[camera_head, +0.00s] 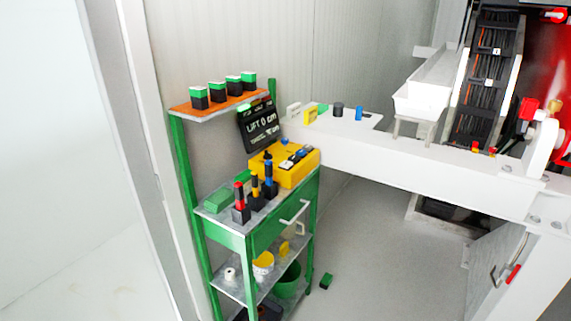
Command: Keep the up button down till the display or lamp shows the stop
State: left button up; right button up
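Dark and blue controls (296,156) sit on the box's top face; which one is the up button is too small to tell. No lit lamp can be made out. Neither of my grippers is in view.
The green shelf unit (246,243) has an orange top shelf (206,109) with several green-topped black blocks. Red, yellow and blue-handled tools (255,190) stand left of the yellow box. A white beam (400,160) runs right. Grey floor (380,260) is mostly clear.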

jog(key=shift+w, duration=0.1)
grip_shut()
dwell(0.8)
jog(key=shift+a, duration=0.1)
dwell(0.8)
